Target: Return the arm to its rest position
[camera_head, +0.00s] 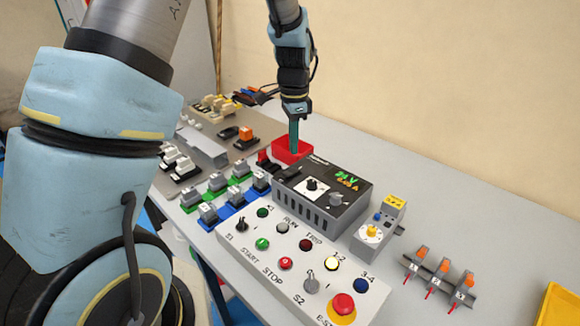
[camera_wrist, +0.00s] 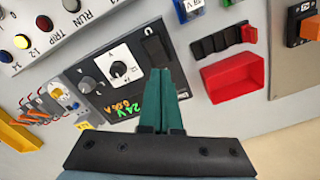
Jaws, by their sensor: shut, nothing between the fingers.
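My gripper (camera_head: 293,133) hangs pointing down at the end of my arm, above the back of the bench. In the head view its green fingertips are in front of the red bin (camera_head: 288,152). In the wrist view the two green fingers (camera_wrist: 166,88) lie side by side, shut, with nothing between them. There they cover part of the dark-topped power supply box (camera_wrist: 128,75). The red bin (camera_wrist: 236,78) shows to the right of the fingers. I cannot tell the exact height of the fingertips above the bench.
The power supply (camera_head: 322,187) stands beside the grey control panel (camera_head: 290,258) with buttons and a red emergency stop (camera_head: 343,305). Blue and green terminal blocks (camera_head: 222,197) lie left. A yellow-knobbed device (camera_head: 378,228) and orange-topped connectors (camera_head: 443,268) stand right. The back right bench is clear.

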